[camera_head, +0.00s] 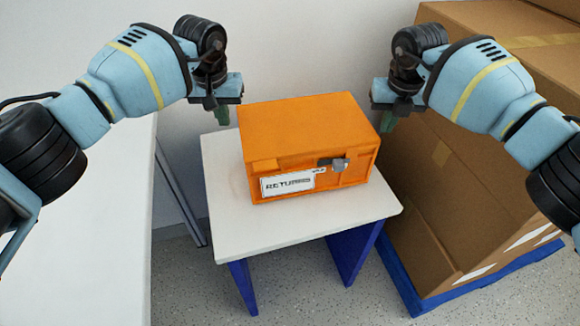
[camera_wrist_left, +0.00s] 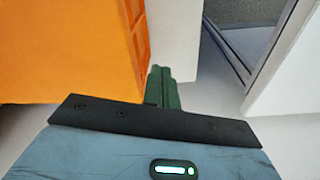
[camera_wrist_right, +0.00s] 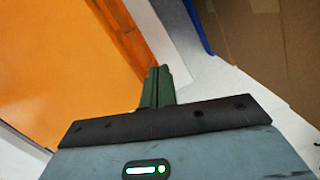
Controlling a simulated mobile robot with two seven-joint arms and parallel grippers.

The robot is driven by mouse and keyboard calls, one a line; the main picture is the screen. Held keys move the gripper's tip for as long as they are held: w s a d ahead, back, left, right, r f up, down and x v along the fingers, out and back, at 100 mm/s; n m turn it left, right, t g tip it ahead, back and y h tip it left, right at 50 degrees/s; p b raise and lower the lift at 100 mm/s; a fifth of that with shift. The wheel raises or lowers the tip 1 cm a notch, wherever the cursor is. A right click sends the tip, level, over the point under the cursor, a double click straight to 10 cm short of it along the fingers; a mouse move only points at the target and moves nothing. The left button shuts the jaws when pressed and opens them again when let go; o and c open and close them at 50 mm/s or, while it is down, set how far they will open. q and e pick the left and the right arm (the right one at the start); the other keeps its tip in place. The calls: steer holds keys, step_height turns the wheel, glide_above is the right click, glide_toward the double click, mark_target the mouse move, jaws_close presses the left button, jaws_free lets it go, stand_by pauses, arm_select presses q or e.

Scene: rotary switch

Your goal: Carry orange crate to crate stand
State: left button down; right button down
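The orange crate (camera_head: 308,130) sits upright on a small white-topped stand with blue legs (camera_head: 265,238). Its front carries a "RETURNS" label (camera_head: 288,184) and a grey latch. My left gripper (camera_head: 221,115) hangs just left of the crate, and my right gripper (camera_head: 388,121) hangs just right of it. In the left wrist view the green fingers (camera_wrist_left: 162,86) are together with nothing between them, beside the crate wall (camera_wrist_left: 70,50). In the right wrist view the green fingers (camera_wrist_right: 157,86) are also together and empty, beside the crate (camera_wrist_right: 65,55). Neither gripper clearly touches the crate.
Large brown cardboard boxes (camera_head: 445,200) stand on a blue pallet (camera_head: 420,295) close to the right of the stand. A white table (camera_head: 90,230) is at the left. A wall is behind. Grey speckled floor (camera_head: 310,300) is free in front of the stand.

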arm_select(q)
steer(key=shift+a, duration=0.6)
arm_select(e)
steer(key=shift+d, duration=0.6)
arm_select(q)
steer(key=c, duration=1.7)
jaws_free()
steer(key=shift+a, duration=0.1)
arm_select(e)
steer(key=c, duration=2.1)
jaws_free()
steer(key=shift+d, duration=0.1)
arm_select(q)
steer(key=shift+f, duration=0.1)
arm_select(e)
steer(key=o, duration=0.4)
steer(key=shift+f, duration=0.1)
arm_select(q)
steer(key=r, duration=0.4)
steer(key=s+r, duration=0.1)
steer(key=r, duration=0.7)
steer(key=shift+s, duration=0.35)
arm_select(e)
steer(key=r, duration=0.4)
steer(key=s+r, duration=0.1)
steer(key=r, duration=0.7)
steer(key=shift+s, duration=0.35)
